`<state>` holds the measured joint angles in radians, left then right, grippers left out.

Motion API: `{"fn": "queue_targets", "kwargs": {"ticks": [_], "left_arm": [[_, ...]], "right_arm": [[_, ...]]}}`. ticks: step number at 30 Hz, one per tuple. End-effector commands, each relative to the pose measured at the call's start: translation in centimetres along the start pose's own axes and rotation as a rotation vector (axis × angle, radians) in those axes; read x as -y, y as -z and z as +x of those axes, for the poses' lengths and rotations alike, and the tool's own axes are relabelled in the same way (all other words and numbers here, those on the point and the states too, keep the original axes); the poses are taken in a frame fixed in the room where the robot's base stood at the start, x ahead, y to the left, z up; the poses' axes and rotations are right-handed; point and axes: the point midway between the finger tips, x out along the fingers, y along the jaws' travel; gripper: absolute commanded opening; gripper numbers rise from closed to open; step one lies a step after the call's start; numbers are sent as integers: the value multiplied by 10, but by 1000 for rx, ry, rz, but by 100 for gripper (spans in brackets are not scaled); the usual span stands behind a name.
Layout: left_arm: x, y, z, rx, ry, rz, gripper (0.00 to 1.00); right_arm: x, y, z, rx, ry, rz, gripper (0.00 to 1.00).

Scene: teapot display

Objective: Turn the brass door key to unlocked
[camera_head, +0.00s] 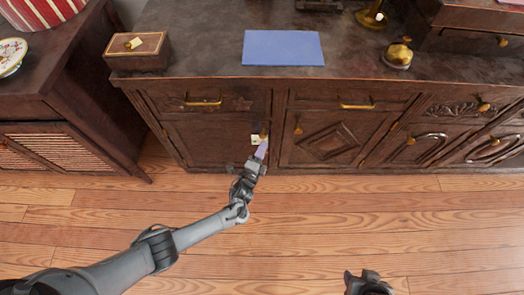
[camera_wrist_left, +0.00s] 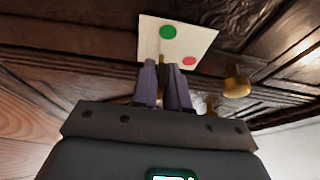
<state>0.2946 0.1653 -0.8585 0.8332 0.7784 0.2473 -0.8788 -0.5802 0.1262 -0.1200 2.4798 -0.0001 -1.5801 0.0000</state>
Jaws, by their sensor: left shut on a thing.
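A white card (camera_head: 255,139) with a green dot and a red dot is on the front of the left cabinet door (camera_head: 212,143). In the left wrist view the card (camera_wrist_left: 203,38) lies just beyond my fingertips. My left gripper (camera_head: 263,147) reaches up to the door; its purple fingers (camera_wrist_left: 162,72) are shut on the brass key (camera_wrist_left: 162,64), in front of the card. Only a sliver of the key shows between the fingers, so its exact angle is hard to tell. My right gripper (camera_head: 368,283) is at the bottom edge, mostly out of frame, away from the cabinet.
A brass knob (camera_wrist_left: 236,80) is close beside the fingers. More knobs and drawer handles (camera_head: 202,102) line the cabinet front. A blue mat (camera_head: 283,48), a wooden box (camera_head: 137,50) and a brass piece (camera_head: 398,55) stand on top. The wooden floor (camera_head: 330,220) is clear.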

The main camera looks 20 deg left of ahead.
Motion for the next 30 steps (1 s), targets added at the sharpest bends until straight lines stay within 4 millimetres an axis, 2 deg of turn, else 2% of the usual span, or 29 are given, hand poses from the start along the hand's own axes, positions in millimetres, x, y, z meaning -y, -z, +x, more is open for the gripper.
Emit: {"fn": "queue_targets", "kwargs": {"ticks": [14, 15, 19, 30], "left_arm": [[-1, 1, -1, -1, 3, -17, 0], [-1, 1, -1, -1, 3, -17, 16], [-1, 1, 0, -1, 3, -16, 35], [1, 1, -4, -1, 4, -15, 35]], "right_arm": [[2, 0, 1, -1, 7, 9, 43], [2, 0, 1, -1, 7, 9, 43], [2, 0, 1, -1, 8, 9, 43], [1, 1, -2, -1, 5, 6, 43]]}}
